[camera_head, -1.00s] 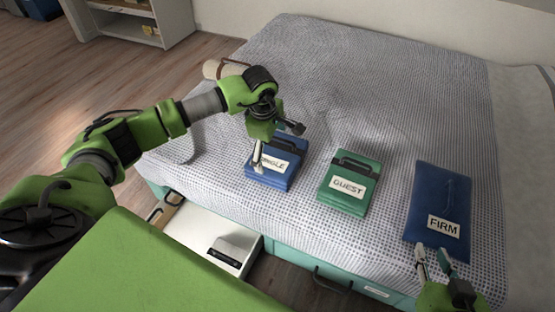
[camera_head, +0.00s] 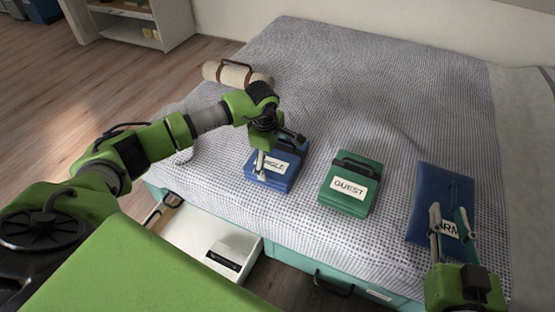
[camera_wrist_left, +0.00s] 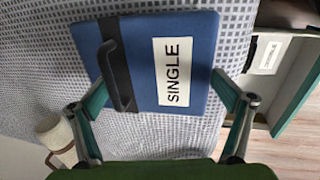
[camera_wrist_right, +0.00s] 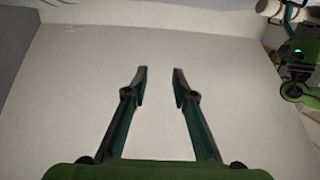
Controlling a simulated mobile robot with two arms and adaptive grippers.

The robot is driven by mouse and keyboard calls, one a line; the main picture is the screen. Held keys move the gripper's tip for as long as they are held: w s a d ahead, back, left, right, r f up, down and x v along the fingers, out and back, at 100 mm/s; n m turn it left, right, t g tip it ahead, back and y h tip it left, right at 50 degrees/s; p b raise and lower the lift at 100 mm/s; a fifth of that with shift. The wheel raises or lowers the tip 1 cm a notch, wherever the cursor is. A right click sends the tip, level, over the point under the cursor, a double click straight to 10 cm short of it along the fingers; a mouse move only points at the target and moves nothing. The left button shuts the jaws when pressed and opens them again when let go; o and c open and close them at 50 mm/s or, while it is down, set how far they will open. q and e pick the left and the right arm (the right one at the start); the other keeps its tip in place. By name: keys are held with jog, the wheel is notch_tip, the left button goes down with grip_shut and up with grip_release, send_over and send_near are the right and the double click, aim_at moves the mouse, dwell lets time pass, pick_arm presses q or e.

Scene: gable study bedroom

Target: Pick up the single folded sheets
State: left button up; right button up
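The single folded sheets are a blue bundle (camera_head: 283,180) with a dark strap and handle and a white label reading SINGLE, lying on the bed near its front edge. The bundle also fills the middle of the left wrist view (camera_wrist_left: 205,75). My left gripper (camera_head: 262,168) is over the bundle in the head view. In the left wrist view its fingers (camera_wrist_left: 160,105) are spread wide, one towards each side of the bundle. Whether they touch it I cannot tell. My right gripper (camera_head: 449,213) is open and empty, in front of the blue FIRM item; its fingers stand apart in its wrist view (camera_wrist_right: 160,75).
A green GUEST bundle (camera_head: 338,199) lies right of the single sheets. A blue FIRM pillow-like item (camera_head: 428,185) lies further right. A rolled beige bundle (camera_head: 222,73) lies at the bed's left. An open drawer (camera_head: 190,232) juts out below the bed's front edge.

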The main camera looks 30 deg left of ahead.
pick_arm(q)
jog(key=c, duration=0.3)
jog(key=shift+r, duration=0.1)
jog(key=shift+c, duration=0.2)
